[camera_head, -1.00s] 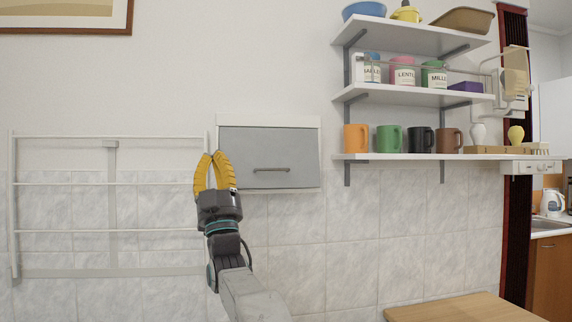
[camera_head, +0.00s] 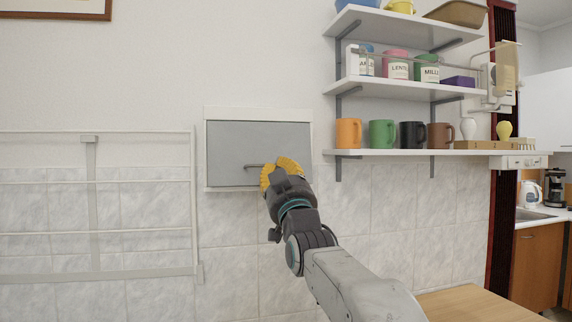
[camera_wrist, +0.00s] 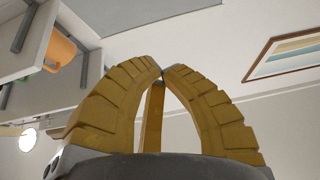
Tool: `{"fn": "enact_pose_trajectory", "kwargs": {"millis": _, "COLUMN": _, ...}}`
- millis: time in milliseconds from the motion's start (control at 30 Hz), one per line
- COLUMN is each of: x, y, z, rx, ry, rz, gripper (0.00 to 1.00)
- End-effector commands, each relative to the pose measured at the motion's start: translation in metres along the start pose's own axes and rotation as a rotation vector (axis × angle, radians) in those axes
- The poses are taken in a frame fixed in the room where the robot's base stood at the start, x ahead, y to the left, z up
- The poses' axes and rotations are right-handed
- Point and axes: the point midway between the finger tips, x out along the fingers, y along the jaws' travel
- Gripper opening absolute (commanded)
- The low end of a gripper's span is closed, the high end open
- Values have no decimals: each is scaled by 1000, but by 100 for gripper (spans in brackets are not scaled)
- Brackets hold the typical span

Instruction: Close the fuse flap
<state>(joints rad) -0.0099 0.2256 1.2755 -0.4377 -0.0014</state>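The fuse flap (camera_head: 240,140) is a grey panel with a thin bar handle (camera_head: 252,167), set in a white frame on the wall. It looks nearly flush with its frame; I cannot tell whether a small gap is left. My gripper (camera_head: 280,164) has yellow ridged fingers and is in front of the flap's lower right part, covering the handle's right end. Contact cannot be told. In the wrist view the fingertips of my gripper (camera_wrist: 162,73) meet with nothing between them. A grey panel, probably the flap (camera_wrist: 140,12), shows at the top there.
A white wall rack (camera_head: 92,200) hangs left of the flap. Shelves (camera_head: 440,153) with mugs, jars and bowls are to the right. A wooden tabletop (camera_head: 475,303) is at lower right. The tiled wall below the flap is bare.

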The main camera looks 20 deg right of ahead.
Motion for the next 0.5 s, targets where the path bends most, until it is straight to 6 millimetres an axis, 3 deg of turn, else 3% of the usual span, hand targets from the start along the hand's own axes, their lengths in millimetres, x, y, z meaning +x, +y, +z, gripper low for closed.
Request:
{"fn": "enact_pose_trajectory", "kwargs": {"millis": 267, "x": 3, "y": 0, "z": 20, "rx": -2, "ry": -90, "rz": 0, "gripper": 0}}
{"fn": "enact_pose_trajectory", "kwargs": {"millis": 500, "x": 28, "y": 0, "z": 22, "rx": -3, "ry": -98, "rz": 0, "gripper": 0}}
